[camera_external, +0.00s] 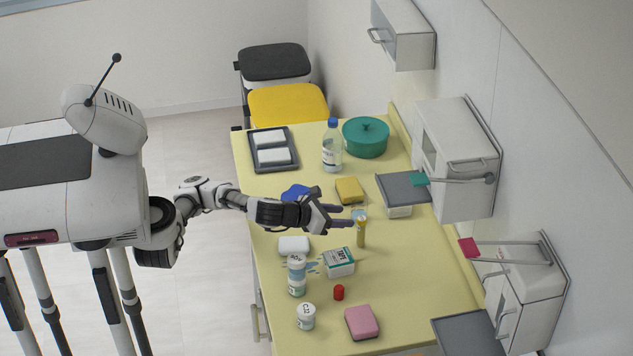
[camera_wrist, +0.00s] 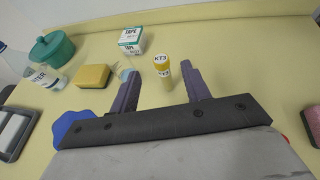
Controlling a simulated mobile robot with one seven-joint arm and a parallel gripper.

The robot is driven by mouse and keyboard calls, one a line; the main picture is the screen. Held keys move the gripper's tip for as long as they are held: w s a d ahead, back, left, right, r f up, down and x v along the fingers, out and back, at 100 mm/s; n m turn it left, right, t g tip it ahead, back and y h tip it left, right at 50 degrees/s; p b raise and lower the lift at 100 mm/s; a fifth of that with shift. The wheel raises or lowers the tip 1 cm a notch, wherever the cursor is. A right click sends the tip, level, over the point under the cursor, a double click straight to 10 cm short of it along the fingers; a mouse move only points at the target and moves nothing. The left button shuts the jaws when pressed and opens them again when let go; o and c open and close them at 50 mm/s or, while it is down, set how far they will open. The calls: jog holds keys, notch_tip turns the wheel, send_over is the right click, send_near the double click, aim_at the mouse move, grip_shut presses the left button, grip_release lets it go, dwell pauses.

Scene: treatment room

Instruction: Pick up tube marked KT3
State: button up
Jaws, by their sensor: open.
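The tube marked KT3 (camera_wrist: 165,76) is a yellow-capped tube standing upright on the yellow worktop. In the external view the tube (camera_external: 361,233) stands just by the tips of my gripper (camera_external: 352,216). In the wrist view my gripper (camera_wrist: 158,80) is open, with the tube between the two dark fingers near their tips. It seems to touch neither finger. My gripper holds nothing.
A small clear cup (camera_wrist: 123,69) stands close to the left finger. A yellow sponge (camera_external: 349,190), a tape box (camera_external: 340,262), a white bottle (camera_external: 297,275) and a red cap (camera_external: 339,292) are nearby. An open cabinet door (camera_external: 403,187) hangs over the worktop's right side.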

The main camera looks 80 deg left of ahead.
aim_at(361, 230)
notch_tip(361, 230, down, 4)
jog(key=shift+f, duration=0.1)
jog(key=shift+w+f, duration=0.15)
jog(key=shift+f, duration=0.15)
jog(key=p+x, duration=0.2)
jog(key=x, duration=0.5)
jog(key=shift+w+f, duration=0.1)
jog(key=shift+a, duration=0.1)
grip_shut()
